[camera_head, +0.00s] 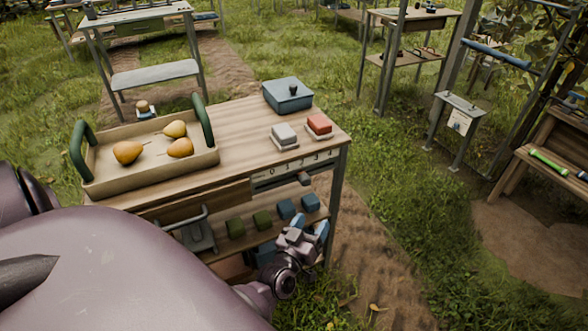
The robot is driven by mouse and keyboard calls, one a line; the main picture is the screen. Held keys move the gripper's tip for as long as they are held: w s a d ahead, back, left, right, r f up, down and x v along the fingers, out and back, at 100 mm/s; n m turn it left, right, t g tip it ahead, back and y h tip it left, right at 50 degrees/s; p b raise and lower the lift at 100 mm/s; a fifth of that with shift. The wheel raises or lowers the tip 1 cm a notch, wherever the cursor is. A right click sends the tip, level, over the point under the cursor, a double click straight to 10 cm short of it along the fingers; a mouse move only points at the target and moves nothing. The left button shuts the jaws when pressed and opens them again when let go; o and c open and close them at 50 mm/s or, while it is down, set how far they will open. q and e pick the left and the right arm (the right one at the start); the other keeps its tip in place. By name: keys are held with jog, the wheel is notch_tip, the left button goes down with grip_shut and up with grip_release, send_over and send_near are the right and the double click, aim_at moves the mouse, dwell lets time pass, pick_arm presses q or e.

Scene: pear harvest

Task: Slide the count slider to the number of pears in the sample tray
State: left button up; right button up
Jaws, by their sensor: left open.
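The sample tray (150,175), beige with green handles, sits at the left of the wooden table and holds three yellow-orange pears (128,152). The count slider (305,179) is a dark knob in a slot below a pale number scale (293,168) on the table's front edge. It sits toward the scale's right part; the exact number under it is hard to read. My left gripper (309,233) is open and empty, in front of the table's lower shelf, below the slider and apart from it. My right gripper is not in view.
Green blocks (236,228) and blue blocks (286,208) sit on the shelf below. Open dirt and grass lie right of the table.

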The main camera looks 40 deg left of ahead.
pick_arm(q)
jog(key=s+d+f+m+g+h+p, duration=0.1)
jog(key=s+d+f+m+g+h, duration=0.1)
jog(key=s, duration=0.6)
jog(key=shift+s+d+f+m+g+h, duration=0.25)
jog(key=shift+m+g+h, duration=0.45)
jog(key=shift+m, duration=0.4)
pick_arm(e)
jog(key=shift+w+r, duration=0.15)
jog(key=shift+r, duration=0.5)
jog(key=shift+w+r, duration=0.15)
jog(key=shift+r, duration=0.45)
